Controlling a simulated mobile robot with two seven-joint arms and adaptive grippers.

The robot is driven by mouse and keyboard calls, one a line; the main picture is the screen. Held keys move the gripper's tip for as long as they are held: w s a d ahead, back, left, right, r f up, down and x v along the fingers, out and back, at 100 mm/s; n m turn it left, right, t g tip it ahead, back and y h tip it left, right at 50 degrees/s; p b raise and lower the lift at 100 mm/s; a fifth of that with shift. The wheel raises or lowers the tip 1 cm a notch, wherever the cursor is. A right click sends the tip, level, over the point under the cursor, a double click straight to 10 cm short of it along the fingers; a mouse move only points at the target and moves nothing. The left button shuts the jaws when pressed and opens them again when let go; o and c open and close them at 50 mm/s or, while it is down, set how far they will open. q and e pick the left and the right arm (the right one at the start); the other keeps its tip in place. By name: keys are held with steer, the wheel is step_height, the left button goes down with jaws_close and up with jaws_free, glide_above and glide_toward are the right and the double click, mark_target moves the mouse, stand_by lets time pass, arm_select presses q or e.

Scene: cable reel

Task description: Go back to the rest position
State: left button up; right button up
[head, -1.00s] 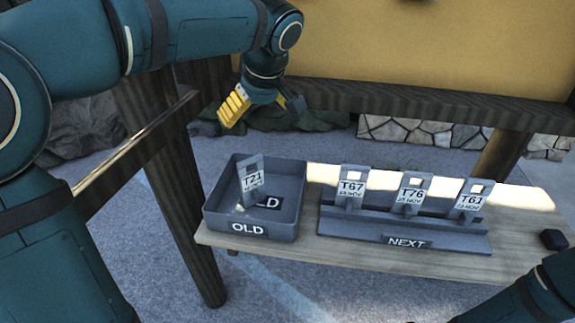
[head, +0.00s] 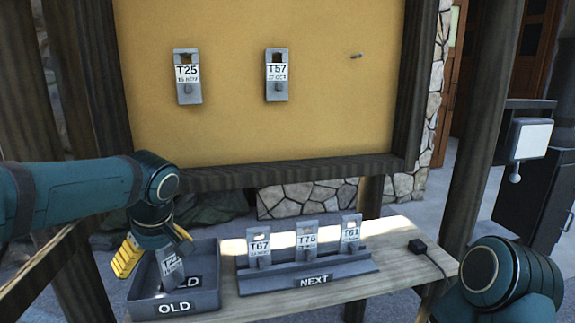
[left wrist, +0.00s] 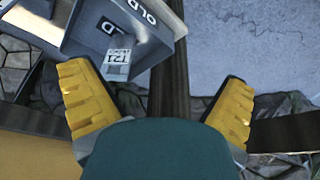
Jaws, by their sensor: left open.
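My left gripper (head: 153,250) is open and empty, its yellow fingers at the back left of the OLD tray (head: 175,306) in the head view. In the left wrist view its fingers (left wrist: 160,104) are spread wide with nothing between them. A grey tag (head: 172,268) leans in the OLD tray, partly behind the gripper; it also shows in the left wrist view (left wrist: 118,58), apart from the fingers. My right arm (head: 500,285) shows at the lower right; its gripper is out of view.
The NEXT rack (head: 345,276) on the wooden bench (head: 400,262) holds tags T67 (head: 259,247), T76 (head: 306,241) and a third (head: 350,232). On the yellow board (head: 230,130) hang T25 (head: 187,77) and T57 (head: 276,75); a peg (head: 356,56) is bare.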

arm_select(q)
steer(key=w+d+f+m+h, duration=0.1)
steer(key=w+d+f, duration=0.1)
steer(key=f, duration=0.4)
steer(key=w+d+f+m+h, duration=0.1)
steer(key=w+d+f+m, duration=0.15)
steer(key=f, duration=0.25)
steer(key=s+d+f+m+h, duration=0.1)
steer(key=s+d+f, duration=0.2)
steer(key=f, duration=0.4)
steer(key=s+d+f+m+g+h, duration=0.1)
steer(key=s+d+f+h, duration=0.15)
steer(key=f, duration=0.35)
steer(key=s+d+f+m+h, duration=0.1)
steer(key=s+d+f, duration=0.25)
steer(key=f, duration=0.35)
steer(key=s+d+f+m, duration=0.1)
steer(key=s+d+f, duration=0.1)
steer(key=s+f, duration=0.8)
steer(key=shift+m, duration=0.35)
